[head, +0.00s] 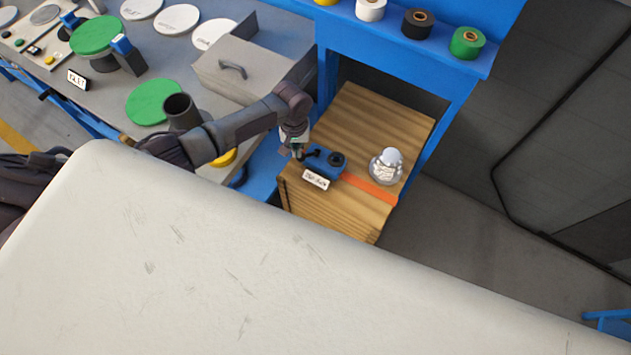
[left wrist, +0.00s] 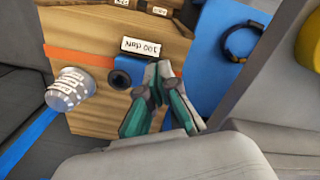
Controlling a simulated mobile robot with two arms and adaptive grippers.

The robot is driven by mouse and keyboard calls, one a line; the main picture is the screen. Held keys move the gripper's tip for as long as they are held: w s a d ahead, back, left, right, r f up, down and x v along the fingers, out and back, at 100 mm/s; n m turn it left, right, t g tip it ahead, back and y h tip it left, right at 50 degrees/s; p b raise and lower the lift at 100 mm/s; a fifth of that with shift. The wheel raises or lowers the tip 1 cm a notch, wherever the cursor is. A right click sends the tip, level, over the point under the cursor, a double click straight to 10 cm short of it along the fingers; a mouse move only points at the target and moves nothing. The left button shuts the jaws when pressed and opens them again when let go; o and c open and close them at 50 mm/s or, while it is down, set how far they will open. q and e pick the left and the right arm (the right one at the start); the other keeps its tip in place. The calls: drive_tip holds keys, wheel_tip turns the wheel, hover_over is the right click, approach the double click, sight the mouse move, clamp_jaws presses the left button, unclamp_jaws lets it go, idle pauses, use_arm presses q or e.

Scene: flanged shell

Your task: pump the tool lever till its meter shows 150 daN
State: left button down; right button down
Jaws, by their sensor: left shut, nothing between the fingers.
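The blue tool (head: 327,163) lies on a wooden block-like stand, with a dark round part on top and a dark lever (head: 309,153) at its left end. Its white meter plate (head: 316,180) is too small to read in the head view. In the left wrist view the plate (left wrist: 143,48) seems to read 100 daN, beside the blue tool (left wrist: 129,66). My left gripper (head: 296,152) is shut and empty, close beside the lever end; I cannot tell whether it touches. It also shows in the left wrist view (left wrist: 160,72). My right gripper is not in view.
The wooden stand (head: 355,118) bears an orange stripe and a silver, lettered rounded object (head: 387,165). A grey box with a handle (head: 240,73) stands left. Several tape rolls sit on the blue shelf (head: 490,66). Green discs and a dark cup (head: 181,110) are on the grey bench.

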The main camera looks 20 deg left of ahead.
use_arm(q)
drive_tip(key=shift+w+f, duration=0.25)
drive_tip(key=shift+f, duration=0.15)
drive_tip(key=shift+r, duration=0.1)
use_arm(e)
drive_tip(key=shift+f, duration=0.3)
use_arm(q)
drive_tip(key=shift+s, duration=0.1)
